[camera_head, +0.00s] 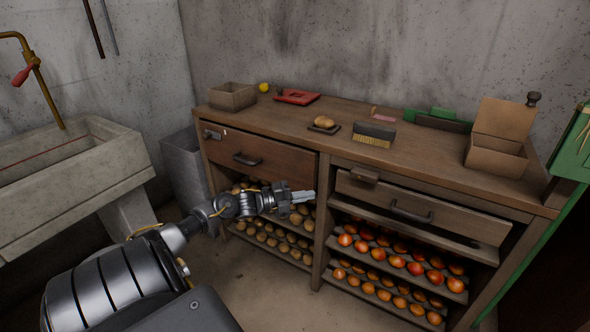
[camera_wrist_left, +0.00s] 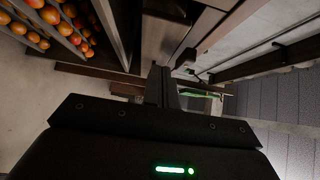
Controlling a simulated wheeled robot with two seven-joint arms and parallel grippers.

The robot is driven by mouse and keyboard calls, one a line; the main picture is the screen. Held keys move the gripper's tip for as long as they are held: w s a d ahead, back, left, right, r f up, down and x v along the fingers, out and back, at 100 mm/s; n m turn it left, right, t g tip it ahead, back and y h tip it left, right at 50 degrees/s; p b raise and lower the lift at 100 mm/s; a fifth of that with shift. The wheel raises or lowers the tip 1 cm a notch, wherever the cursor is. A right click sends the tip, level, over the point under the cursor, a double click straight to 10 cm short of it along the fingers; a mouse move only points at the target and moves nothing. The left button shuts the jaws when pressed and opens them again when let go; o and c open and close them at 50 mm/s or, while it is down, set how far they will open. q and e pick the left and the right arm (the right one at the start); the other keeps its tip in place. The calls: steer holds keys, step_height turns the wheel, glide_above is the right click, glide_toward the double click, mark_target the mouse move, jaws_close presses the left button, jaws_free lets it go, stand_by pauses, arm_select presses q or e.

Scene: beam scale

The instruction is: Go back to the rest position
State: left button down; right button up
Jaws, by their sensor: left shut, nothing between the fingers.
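My left gripper (camera_head: 303,196) is shut and empty. It is in front of the wooden cabinet (camera_head: 322,225), below the left drawer (camera_head: 262,160) and near the shelves of potatoes (camera_head: 270,236). In the left wrist view the shut fingers (camera_wrist_left: 161,88) point away from the camera, with shelves of orange and red fruit (camera_wrist_left: 62,27) at the upper left. My right gripper is in neither view.
A stone sink (camera_head: 75,175) stands at the left, with a grey bin (camera_head: 183,165) beside the cabinet. The right drawer (camera_head: 420,208) juts out. A cardboard box (camera_head: 497,157), a brush (camera_head: 372,137) and potatoes on a small tray (camera_head: 324,122) sit on top. Floor in front is clear.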

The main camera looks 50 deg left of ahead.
arm_select(q)
steer(key=shift+v, duration=1.55)
steer(key=shift+r, duration=0.1)
